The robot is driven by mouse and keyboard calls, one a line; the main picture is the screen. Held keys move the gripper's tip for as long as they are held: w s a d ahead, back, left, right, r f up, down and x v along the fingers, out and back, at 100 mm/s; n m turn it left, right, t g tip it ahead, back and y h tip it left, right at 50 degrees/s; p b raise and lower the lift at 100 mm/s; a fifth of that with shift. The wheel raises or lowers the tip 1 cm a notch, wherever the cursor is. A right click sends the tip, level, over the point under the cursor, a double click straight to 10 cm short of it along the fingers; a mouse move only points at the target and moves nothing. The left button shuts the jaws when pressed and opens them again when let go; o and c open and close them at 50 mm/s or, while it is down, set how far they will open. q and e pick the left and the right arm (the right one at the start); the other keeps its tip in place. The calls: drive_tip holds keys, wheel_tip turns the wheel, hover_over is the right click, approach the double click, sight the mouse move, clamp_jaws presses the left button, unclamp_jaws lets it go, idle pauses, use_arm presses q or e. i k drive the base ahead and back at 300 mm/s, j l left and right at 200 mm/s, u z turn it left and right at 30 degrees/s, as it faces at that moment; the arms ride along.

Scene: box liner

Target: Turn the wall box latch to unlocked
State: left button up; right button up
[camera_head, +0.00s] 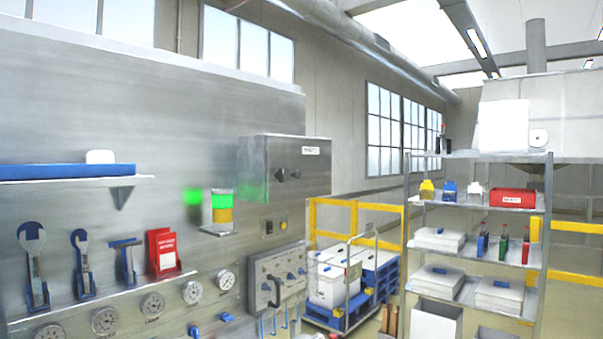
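The wall box (284,171) is a grey metal cabinet fixed to the metal wall panel, a little left of the middle of the head view. Its front door is shut and faces right. A small dark latch (281,175) sits on the door's left part, with another small dark fitting beside it. The latch is too small to tell which way it is turned. A small white label (311,151) is at the door's upper right. Neither of my grippers is in view.
A lower box with a lever (275,290) is below. A shelf rack (480,153) and a cart (338,283) stand at right.

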sight(279, 175)
drive_tip(key=i+u, duration=0.1)
drive_tip(key=u, duration=0.35)
drive_tip(key=i+l+u, duration=0.1)
drive_tip(key=u, duration=0.35)
drive_tip(key=i+l+u, duration=0.4)
drive_tip(key=l, duration=0.2)
drive_tip(key=i+l+u, duration=0.15)
drive_tip(key=l, duration=0.15)
drive_tip(key=k, duration=0.05)
